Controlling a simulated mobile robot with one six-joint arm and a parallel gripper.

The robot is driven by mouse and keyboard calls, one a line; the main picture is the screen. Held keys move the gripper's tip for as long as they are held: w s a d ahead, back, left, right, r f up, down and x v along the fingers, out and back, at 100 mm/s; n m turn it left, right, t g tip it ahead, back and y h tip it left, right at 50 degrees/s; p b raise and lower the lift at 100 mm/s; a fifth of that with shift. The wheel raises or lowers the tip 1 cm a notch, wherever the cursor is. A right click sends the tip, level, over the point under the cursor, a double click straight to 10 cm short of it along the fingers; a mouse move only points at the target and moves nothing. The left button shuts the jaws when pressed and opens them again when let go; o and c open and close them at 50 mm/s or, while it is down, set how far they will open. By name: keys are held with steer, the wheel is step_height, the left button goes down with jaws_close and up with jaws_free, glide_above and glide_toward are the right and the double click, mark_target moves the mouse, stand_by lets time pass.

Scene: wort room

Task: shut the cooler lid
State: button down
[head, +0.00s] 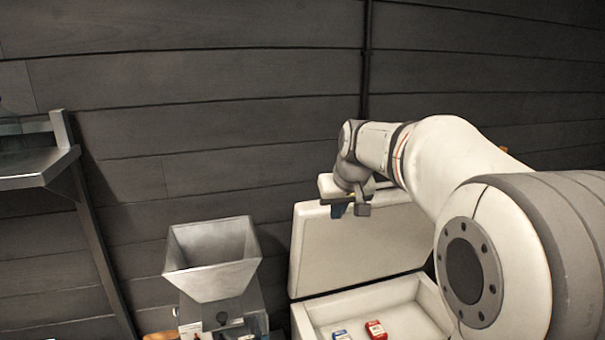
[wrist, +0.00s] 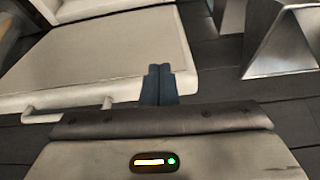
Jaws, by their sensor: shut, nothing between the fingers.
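The cooler (head: 315,312) is a white box at the lower middle of the head view, partly hidden by my arm. Its lid (head: 350,250) stands open, raised at the back against the dark wall. The lid fills much of the left of the wrist view (wrist: 100,60). My gripper (head: 338,210) is at the upper left part of the lid, near its top edge. Its dark fingers (wrist: 159,84) are together and empty, overlapping the lid's edge in the wrist view. I cannot tell whether they touch it.
A red packet (head: 376,330) and a blue packet (head: 341,336) lie inside the cooler. A metal hopper (head: 212,265) stands left of the cooler and also shows in the wrist view (wrist: 285,45). A metal shelf (head: 35,165) is at far left. The wall is close behind.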

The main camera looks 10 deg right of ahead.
steer(key=w+r+t+p, duration=0.1)
steer(key=w+r+p, duration=0.15)
steer(key=w, duration=0.45)
steer(key=w+r+p, duration=0.1)
steer(key=w+r, duration=0.3)
steer(key=w, duration=0.2)
steer(key=shift+n+y, duration=0.3)
steer(key=shift+n, duration=0.1)
steer(key=p+x, duration=0.1)
steer(key=x, duration=0.2)
steer(key=s+p+x, duration=0.1)
steer(key=x, duration=0.1)
steer(key=f+p+x, duration=0.1)
steer(key=x, duration=0.2)
steer(key=shift+s+a+f, duration=0.1)
steer(key=shift+s+f, duration=0.05)
steer(key=shift+f, duration=0.1)
steer(key=shift+s+f, duration=0.25)
steer(key=shift+f, duration=0.05)
steer(key=shift+s, duration=0.1)
